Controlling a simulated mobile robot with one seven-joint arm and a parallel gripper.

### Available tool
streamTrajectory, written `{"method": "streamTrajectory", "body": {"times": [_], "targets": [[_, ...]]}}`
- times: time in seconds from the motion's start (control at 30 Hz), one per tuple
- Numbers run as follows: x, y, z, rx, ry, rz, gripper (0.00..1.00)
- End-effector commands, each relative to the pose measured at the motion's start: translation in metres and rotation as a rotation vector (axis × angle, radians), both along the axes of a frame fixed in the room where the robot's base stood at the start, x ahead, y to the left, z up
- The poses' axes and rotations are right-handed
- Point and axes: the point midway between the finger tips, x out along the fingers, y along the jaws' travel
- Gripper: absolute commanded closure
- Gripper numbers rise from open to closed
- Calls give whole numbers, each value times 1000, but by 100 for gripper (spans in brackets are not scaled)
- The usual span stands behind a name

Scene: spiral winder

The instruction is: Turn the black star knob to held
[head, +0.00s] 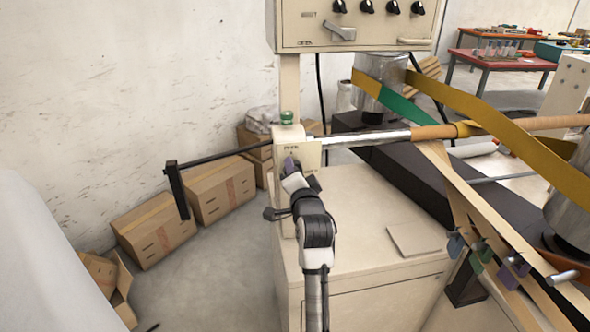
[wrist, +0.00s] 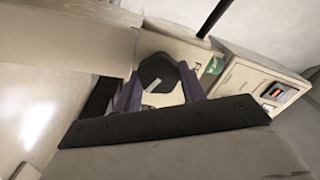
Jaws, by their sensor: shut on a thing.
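The black star knob (wrist: 158,70) shows in the wrist view between the two purple fingers of my gripper (wrist: 160,88), with a short pale mark on its face. My gripper is shut on it. In the head view my gripper (head: 290,165) reaches up to the front of the cream bearing housing (head: 308,158) at the left end of the shaft. There the knob is hidden behind my gripper and wrist. The small lettering on the housing is too small to read, so the setting cannot be told.
A green button (head: 287,117) tops the housing. A black crank arm (head: 178,190) sticks out to the left on a rod. The metal shaft (head: 365,138) runs right to the wound tube. The cream cabinet (head: 370,190) stands below. Cardboard boxes (head: 222,188) line the wall.

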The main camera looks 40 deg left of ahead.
Motion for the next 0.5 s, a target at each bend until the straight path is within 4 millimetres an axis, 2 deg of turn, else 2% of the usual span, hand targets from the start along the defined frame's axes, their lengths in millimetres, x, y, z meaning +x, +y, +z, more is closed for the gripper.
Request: {"method": "streamTrajectory", "body": {"times": [0.5], "targets": [[0, 0, -1, 50, 62, 0, 82]]}}
